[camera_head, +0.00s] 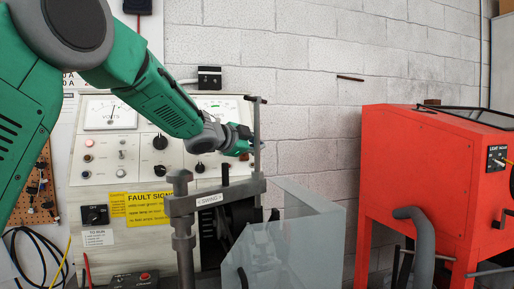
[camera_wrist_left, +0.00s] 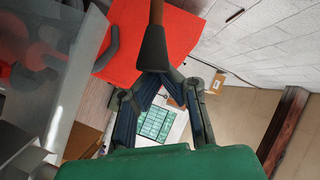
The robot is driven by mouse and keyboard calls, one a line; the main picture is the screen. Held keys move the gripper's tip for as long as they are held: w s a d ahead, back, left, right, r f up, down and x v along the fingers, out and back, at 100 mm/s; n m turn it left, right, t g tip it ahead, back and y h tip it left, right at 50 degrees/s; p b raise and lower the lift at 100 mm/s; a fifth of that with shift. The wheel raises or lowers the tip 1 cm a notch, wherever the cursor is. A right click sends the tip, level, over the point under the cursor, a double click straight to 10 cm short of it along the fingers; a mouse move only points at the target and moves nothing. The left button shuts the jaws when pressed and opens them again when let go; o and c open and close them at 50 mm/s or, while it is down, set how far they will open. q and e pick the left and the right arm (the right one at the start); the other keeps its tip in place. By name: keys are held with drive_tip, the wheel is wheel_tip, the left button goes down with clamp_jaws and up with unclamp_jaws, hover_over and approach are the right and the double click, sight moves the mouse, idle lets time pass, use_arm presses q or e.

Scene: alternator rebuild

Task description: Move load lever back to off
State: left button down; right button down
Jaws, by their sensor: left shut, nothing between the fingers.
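An upright dark metal bar with a short cross handle at its top (camera_head: 257,120) stands at the right side of the grey test bench; it looks like the load lever. I cannot read an off mark for it. My left gripper (camera_head: 248,146) is at the bar, shut and empty; I cannot tell whether it touches. In the left wrist view a brown rod with a flared black end (camera_wrist_left: 153,50) stands right at the fingertips of the left gripper (camera_wrist_left: 164,76) and partly hides them. My right gripper is not in view.
The bench panel (camera_head: 150,143) has meters, knobs and a yellow fault sign. A grey swing arm (camera_head: 228,196) on a post and a clear guard (camera_head: 290,245) stand below the gripper. A red cabinet (camera_head: 430,180) with a grey hose is at the right.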

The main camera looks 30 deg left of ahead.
drive_tip(key=shift+d, duration=0.2)
drive_tip(key=shift+r+p, duration=0.55)
drive_tip(key=shift+p, duration=0.15)
drive_tip(key=shift+r+p, duration=1.85)
drive_tip(key=shift+r, duration=0.2)
idle(0.4)
